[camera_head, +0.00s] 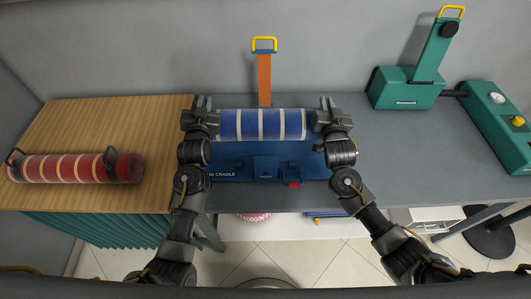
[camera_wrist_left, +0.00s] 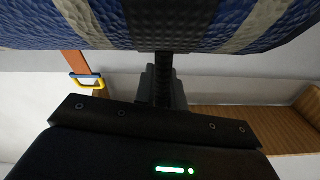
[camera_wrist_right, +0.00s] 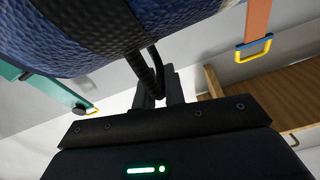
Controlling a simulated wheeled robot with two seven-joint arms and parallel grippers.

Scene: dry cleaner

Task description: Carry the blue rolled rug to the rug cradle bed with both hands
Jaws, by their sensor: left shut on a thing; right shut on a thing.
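The blue rolled rug (camera_head: 262,124) has pale stripes and lies crosswise between my two grippers in the head view. My left gripper (camera_head: 203,112) is shut at its left end, and my right gripper (camera_head: 328,112) is shut at its right end. The rug also fills the top of the left wrist view (camera_wrist_left: 200,22) and of the right wrist view (camera_wrist_right: 100,30), where a dark strap and a black handle loop show. The blue rug cradle bed (camera_head: 225,163) sits on the grey table just in front of and below the rug. I cannot tell whether the rug touches it.
A red striped rolled rug (camera_head: 75,167) lies on the wooden table (camera_head: 95,118) at left. An orange upright with a yellow handle (camera_head: 264,75) stands behind the blue rug. A green machine (camera_head: 408,88) and green control box (camera_head: 497,120) stand at right. Grey tabletop (camera_head: 385,160) is clear right of the cradle.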

